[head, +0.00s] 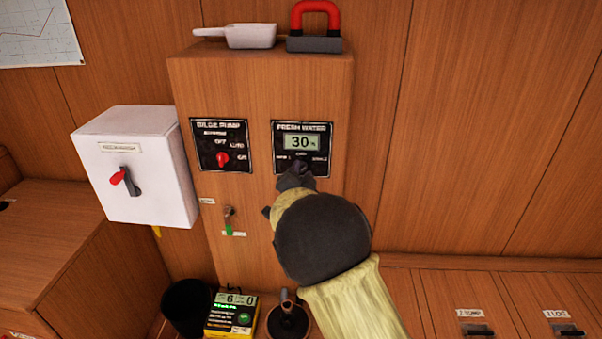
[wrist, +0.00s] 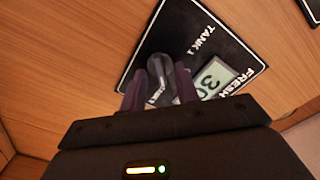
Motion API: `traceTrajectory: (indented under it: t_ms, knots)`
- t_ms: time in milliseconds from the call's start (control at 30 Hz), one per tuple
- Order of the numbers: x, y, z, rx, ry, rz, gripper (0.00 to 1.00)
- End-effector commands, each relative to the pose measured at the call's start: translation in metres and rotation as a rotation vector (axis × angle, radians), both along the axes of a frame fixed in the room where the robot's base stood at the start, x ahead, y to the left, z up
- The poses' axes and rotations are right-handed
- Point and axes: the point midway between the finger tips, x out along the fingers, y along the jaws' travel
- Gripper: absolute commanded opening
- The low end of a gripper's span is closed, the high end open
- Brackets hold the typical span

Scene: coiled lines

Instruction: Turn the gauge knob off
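The fresh water gauge (head: 302,148) is a black panel on the wooden cabinet front, with a display reading 30. The same panel shows tilted in the wrist view, with "TANK 1" lettering and part of its display (wrist: 213,77). The gauge knob (wrist: 160,67) is dark grey and lies at my fingertips; in the head view my gripper hides it. My gripper (head: 297,176) reaches up to the lower part of the panel. In the wrist view my gripper's two dark fingers (wrist: 166,78) are apart, one on each side of the knob. I cannot tell whether they press on it.
Left of the gauge is the bilge pump panel (head: 222,146) with a red knob. A small lever (head: 228,221) sits below it. A white switch box (head: 136,166) juts out at the left. A scoop (head: 240,36) and a red-handled block (head: 315,28) lie on top of the cabinet.

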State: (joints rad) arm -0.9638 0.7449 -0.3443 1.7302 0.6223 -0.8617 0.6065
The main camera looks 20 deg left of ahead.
Motion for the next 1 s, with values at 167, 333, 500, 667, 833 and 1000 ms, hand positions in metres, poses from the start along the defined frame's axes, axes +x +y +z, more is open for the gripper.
traceTrajectory:
  t_ms: [167,333,500,667,833,1000]
  knots:
    - [-0.0013,0.0017,-0.0001,0.0,0.0,0.003,0.27]
    - [-0.002,0.0024,-0.0001,0.0,0.0,0.004,0.0]
    - [-0.002,0.0023,-0.0001,-0.001,0.0,0.004,0.0]
    - [-0.0018,0.002,-0.0001,-0.019,-0.004,0.004,0.0]
    - [-0.0016,0.0018,0.0003,-0.068,-0.016,0.004,0.0]
    - [-0.0015,0.0019,0.0008,-0.16,-0.038,0.003,0.0]
